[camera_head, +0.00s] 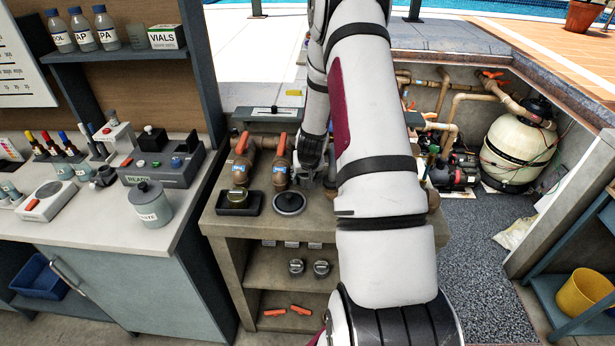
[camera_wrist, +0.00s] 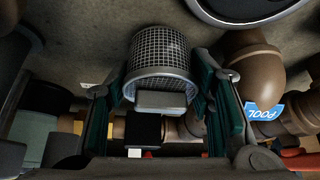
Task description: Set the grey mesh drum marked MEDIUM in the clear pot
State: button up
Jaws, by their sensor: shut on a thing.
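The grey mesh drum (camera_wrist: 160,50) is between the fingers of my gripper (camera_wrist: 160,82) in the wrist view. It has a smooth pale rim at its near end. The fingers have dark green pads, one on each side of it, and are shut on it. No MEDIUM marking is readable. I cannot make out the clear pot in either view; my arm covers part of the bench.
Brown pipes with orange handles (camera_head: 241,148) stand on the bench (camera_head: 228,226) close to my gripper. A black-topped round lid (camera_head: 290,202) and a black tray (camera_head: 256,207) sit at its front. The counter at left holds a READY device (camera_head: 160,168) and a grey WASTE tub (camera_head: 150,207).

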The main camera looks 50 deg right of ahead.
jog(key=shift+f, duration=0.5)
jog(key=shift+f, duration=0.15)
jog(key=o, duration=0.9)
